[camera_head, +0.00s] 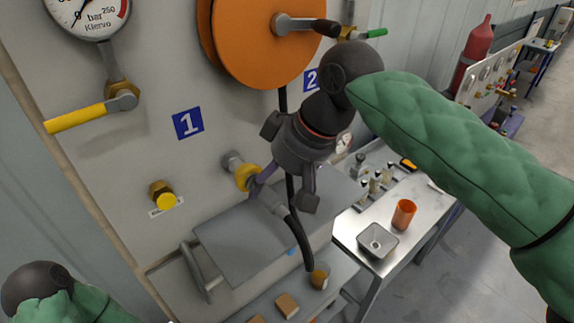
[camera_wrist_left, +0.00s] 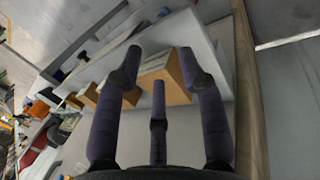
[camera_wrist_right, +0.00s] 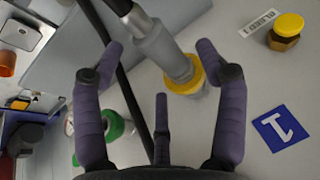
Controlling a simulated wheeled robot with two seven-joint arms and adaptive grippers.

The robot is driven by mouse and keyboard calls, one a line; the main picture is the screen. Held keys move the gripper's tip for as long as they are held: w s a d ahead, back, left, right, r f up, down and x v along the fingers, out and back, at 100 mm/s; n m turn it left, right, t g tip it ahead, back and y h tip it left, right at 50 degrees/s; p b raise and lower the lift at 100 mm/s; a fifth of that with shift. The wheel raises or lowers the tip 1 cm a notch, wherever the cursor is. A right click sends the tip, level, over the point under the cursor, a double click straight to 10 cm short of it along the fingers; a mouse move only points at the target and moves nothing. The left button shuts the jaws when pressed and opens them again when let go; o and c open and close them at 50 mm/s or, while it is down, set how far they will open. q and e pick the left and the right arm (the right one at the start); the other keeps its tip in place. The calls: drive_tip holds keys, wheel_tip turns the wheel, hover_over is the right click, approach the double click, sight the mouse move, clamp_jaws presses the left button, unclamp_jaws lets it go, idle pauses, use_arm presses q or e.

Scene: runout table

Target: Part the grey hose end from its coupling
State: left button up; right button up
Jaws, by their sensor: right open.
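The grey hose end (camera_head: 270,200) sits at the yellow-ringed coupling (camera_head: 245,177) on the wall panel, with a black hose hanging from it. My right gripper (camera_head: 286,165) is open just in front of them. In the right wrist view the hose end (camera_wrist_right: 150,40) and the coupling's yellow ring (camera_wrist_right: 184,84) lie between and beyond its spread fingers, and no finger is seen closed on them. My left gripper (camera_wrist_left: 160,55) is open and empty in the left wrist view. In the head view only part of the left arm shows, at the bottom left.
A yellow-capped outlet (camera_head: 163,194) and a yellow-handled valve (camera_head: 85,115) are on the panel at left. An orange hose reel (camera_head: 255,45) is above.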

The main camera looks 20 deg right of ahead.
sight(276, 194)
use_arm(q)
drive_tip(key=shift+s+d, duration=0.1)
drive_tip(key=shift+d, duration=0.05)
use_arm(e)
drive_tip(key=shift+x, duration=1.1)
drive_tip(key=shift+f, duration=0.25)
clamp_jaws()
use_arm(q)
drive_tip(key=shift+f, duration=0.1)
use_arm(e)
drive_tip(key=shift+s, duration=0.2)
use_arm(q)
drive_tip(key=shift+w+a+f, duration=0.2)
drive_tip(key=shift+w+f, duration=0.05)
drive_tip(key=shift+w, duration=0.05)
use_arm(e)
drive_tip(key=shift+s+d+f, duration=0.1)
drive_tip(key=shift+s+f, duration=0.1)
drive_tip(key=shift+f, duration=0.05)
